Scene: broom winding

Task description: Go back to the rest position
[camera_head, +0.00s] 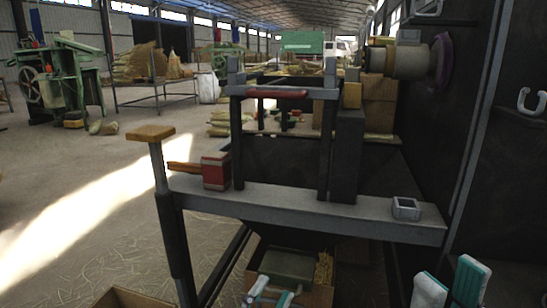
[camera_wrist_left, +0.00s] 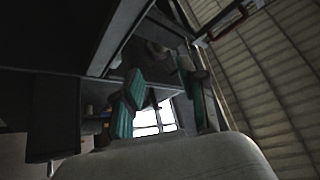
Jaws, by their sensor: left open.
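My left gripper (camera_head: 272,292) shows at the bottom edge of the head view, in front of the box under the bench. Its teal and white fingertips are apart, with nothing seen between them. In the left wrist view my left gripper (camera_wrist_left: 162,95) has its two teal fingers spread and empty, with dark structure and a bright window behind them. My right gripper (camera_head: 448,278) is at the lower right of the head view. Its two teal and white fingers are apart and hold nothing visible. Most of both arms is out of view.
A grey workbench beam (camera_head: 300,208) crosses in front, carrying a red mallet (camera_head: 215,171) and a small square metal holder (camera_head: 406,208). A post with a wooden top (camera_head: 151,133) stands left. A dark machine panel (camera_head: 505,150) blocks the right. Open floor lies left.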

